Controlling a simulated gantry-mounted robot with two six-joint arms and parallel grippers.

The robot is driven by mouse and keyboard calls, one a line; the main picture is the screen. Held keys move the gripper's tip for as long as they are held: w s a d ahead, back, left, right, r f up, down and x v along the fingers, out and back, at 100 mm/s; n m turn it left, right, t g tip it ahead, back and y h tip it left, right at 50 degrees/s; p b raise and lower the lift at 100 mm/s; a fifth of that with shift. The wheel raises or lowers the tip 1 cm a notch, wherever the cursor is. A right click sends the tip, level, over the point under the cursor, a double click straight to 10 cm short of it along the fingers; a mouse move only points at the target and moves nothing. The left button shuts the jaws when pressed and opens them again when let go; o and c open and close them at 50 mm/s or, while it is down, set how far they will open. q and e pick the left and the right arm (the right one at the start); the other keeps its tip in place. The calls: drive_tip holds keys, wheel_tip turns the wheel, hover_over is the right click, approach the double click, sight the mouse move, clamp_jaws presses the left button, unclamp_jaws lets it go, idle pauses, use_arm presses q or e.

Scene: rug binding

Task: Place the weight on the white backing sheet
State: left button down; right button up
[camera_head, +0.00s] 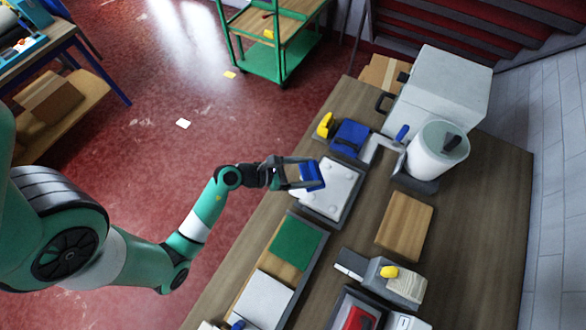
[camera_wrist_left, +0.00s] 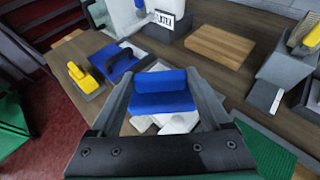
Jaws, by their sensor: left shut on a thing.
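My left gripper (camera_head: 304,174) is shut on a blue block, the weight (camera_head: 313,176), and holds it over a grey tray with a pale plate (camera_head: 331,192). In the left wrist view the weight (camera_wrist_left: 163,93) sits between the two grey fingers, and white pieces show below it. It appears raised, but its exact height is hard to tell. A white sheet (camera_head: 263,301) lies near the front of the bench, beside a green sheet (camera_head: 296,241); I cannot tell for certain that it is the backing sheet. My right gripper is not in view.
A blue tool with a dark handle (camera_head: 350,138) and a yellow-topped one (camera_head: 325,125) stand behind the tray. A white roll (camera_head: 437,151), a wooden board (camera_head: 405,227) and a grey device (camera_head: 386,276) stand to the right. Bare bench lies between them.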

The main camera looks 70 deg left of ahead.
use_arm(q)
drive_tip(key=w+f+b, duration=0.1)
drive_tip(key=w+f, duration=0.1)
drive_tip(key=w+d+f+b, duration=0.1)
drive_tip(key=w+f, duration=0.3)
drive_tip(key=w, duration=0.1)
drive_tip(key=shift+w+d+f+b, duration=0.1)
drive_tip(key=shift+d+f+b, duration=0.05)
drive_tip(key=shift+d+b, duration=0.2)
drive_tip(key=shift+w+f+b, duration=0.2)
drive_tip(key=shift+f+b, duration=0.9)
drive_tip(key=shift+f, duration=0.75)
unclamp_jaws()
drive_tip(key=shift+f, duration=0.25)
drive_tip(key=shift+r, duration=0.1)
drive_tip(key=shift+s+r, duration=0.15)
drive_tip(key=shift+s, duration=0.05)
drive_tip(key=p+v, duration=0.2)
drive_tip(key=v, duration=0.8)
drive_tip(key=shift+s+a+r, duration=0.1)
drive_tip(key=shift+s, duration=0.15)
drive_tip(key=shift+s+r, duration=0.2)
drive_tip(key=shift+s, duration=0.3)
